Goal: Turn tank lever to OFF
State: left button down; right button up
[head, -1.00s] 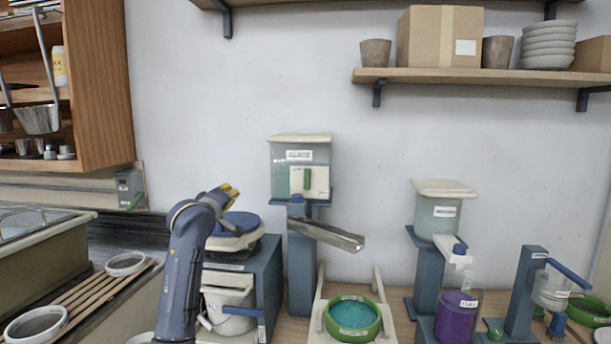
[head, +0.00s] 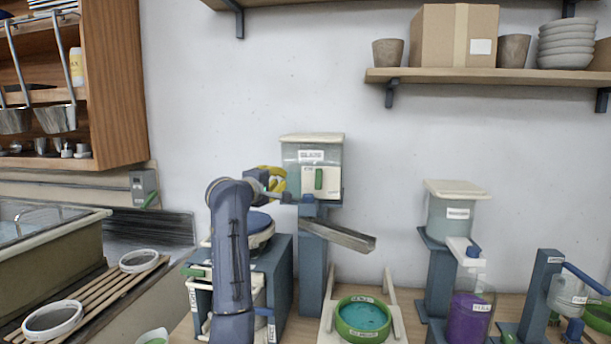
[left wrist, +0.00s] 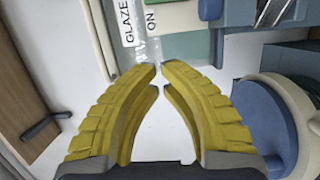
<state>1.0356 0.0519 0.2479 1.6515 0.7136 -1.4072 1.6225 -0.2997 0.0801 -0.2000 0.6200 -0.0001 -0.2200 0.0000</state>
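The glaze tank (head: 298,156) is a clear box with a pale lid on a blue post. Its front has a white panel (head: 309,188) with an upright green lever (head: 319,180). In the left wrist view, the tank's "GLAZE" and "ON" labels (left wrist: 152,22) show sideways, ahead of the fingers. My left gripper (head: 284,184) is at the tank's left side, apart from the lever in the picture. Its yellow fingers (left wrist: 160,68) almost meet at the tips, with a narrow gap and nothing held. My right gripper is not in view.
A metal chute (head: 338,235) slopes right below the tank, above a green bowl (head: 363,319) of teal glaze. A blue-lidded bucket (left wrist: 268,120) is close on the wrist view's right. A second tank (head: 452,212) and purple container (head: 470,315) stand right.

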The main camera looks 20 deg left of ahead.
aim_at(308, 173)
pick_arm(q)
jog(key=w, duration=0.6)
jog(key=w+d, duration=0.1)
jog(key=w, duration=0.3)
jog(key=shift+d, duration=0.1)
jog(key=shift+w+d, duration=0.1)
jog(key=shift+d, duration=1.05)
jog(key=shift+d+f, duration=0.1)
jog(key=shift+d, duration=0.45)
jog(key=shift+w+d, duration=0.1)
jog(key=shift+d, duration=0.2)
